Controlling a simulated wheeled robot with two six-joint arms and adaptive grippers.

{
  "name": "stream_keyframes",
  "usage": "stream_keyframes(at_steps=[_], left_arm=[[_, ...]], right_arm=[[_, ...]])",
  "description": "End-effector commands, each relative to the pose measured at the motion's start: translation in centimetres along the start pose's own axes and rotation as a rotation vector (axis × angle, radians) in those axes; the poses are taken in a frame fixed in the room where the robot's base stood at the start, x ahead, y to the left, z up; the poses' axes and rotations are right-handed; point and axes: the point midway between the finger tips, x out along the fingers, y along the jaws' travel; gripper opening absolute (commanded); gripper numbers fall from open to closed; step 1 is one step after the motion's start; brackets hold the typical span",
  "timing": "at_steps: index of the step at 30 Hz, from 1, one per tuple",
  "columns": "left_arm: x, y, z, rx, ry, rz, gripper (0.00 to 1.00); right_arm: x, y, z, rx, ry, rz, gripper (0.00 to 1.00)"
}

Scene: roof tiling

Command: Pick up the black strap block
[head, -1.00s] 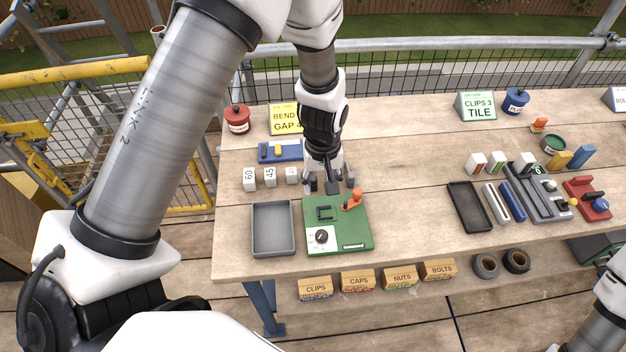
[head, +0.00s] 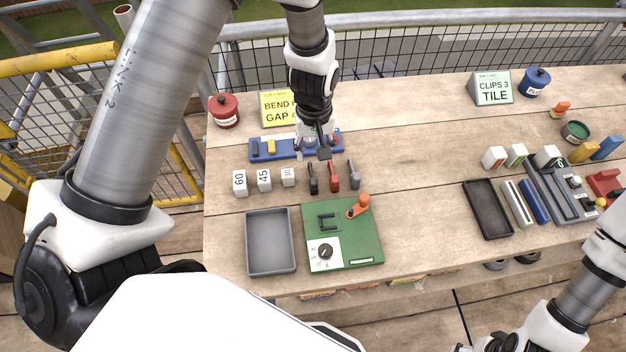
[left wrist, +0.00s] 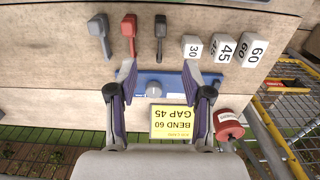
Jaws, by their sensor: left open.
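The black strap block (head: 312,178) lies on the wooden bench, leftmost of three similar handled pieces in the head view. Beside it are a red piece (head: 333,176) and a grey piece (head: 353,174). In the left wrist view the black block (left wrist: 160,38) lies just beyond the fingertips, roughly in line with the gap between them. My left gripper (left wrist: 158,72) is open and empty, above the blue rack (head: 296,147); in the head view the left gripper (head: 318,152) is behind the black block, apart from it. My right gripper is out of frame.
White number blocks (head: 264,180) stand left of the black block. A grey tray (head: 270,270) and a green board (head: 365,245) with an orange handle lie nearer me. A red pot (head: 224,111) and yellow card (head: 276,107) are behind. Bench right of the grey piece is clear.

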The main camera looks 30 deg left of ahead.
Motion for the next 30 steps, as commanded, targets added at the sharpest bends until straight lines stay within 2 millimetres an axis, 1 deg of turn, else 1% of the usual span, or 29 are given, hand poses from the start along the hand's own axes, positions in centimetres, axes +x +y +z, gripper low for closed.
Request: stream_keyframes(at_steps=[1,2,3,5,6,11,14,17,22,25,27,30], left_arm=[[1.5,0.0,0.0,0.000,0.000,0.000,0.50],[1.9,0.0,0.0,0.000,0.000,0.000,0.50],[2.8,0.0,0.0,0.000,0.000,0.000,0.50],[3.9,0.0,0.0,0.000,0.000,0.000,0.50],[4.7,0.0,0.0,0.000,0.000,0.000,0.50],[7.0,0.0,0.0,0.000,0.000,0.000,0.50],[7.4,0.0,0.0,0.000,-0.002,-0.001,0.50],[8.5,0.0,0.1,-0.001,-0.003,-0.002,0.50],[10.6,-0.1,0.2,0.000,-0.004,-0.002,0.50],[12.5,-0.2,0.3,-0.001,-0.004,-0.003,0.50],[13.8,-0.1,0.2,-0.001,-0.002,-0.001,0.50],[14.5,-0.1,0.2,-0.001,0.000,0.000,0.50]], right_arm=[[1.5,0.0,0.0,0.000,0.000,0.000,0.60],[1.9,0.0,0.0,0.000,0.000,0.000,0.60],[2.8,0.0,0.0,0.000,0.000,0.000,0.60],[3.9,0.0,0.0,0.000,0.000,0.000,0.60],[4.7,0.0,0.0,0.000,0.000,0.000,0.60],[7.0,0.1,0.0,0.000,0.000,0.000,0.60],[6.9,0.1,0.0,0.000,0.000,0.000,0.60],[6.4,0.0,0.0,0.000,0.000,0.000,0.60],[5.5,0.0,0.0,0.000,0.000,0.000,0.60],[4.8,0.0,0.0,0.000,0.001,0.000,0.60],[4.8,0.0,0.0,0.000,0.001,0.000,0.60],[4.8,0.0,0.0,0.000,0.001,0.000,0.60]])
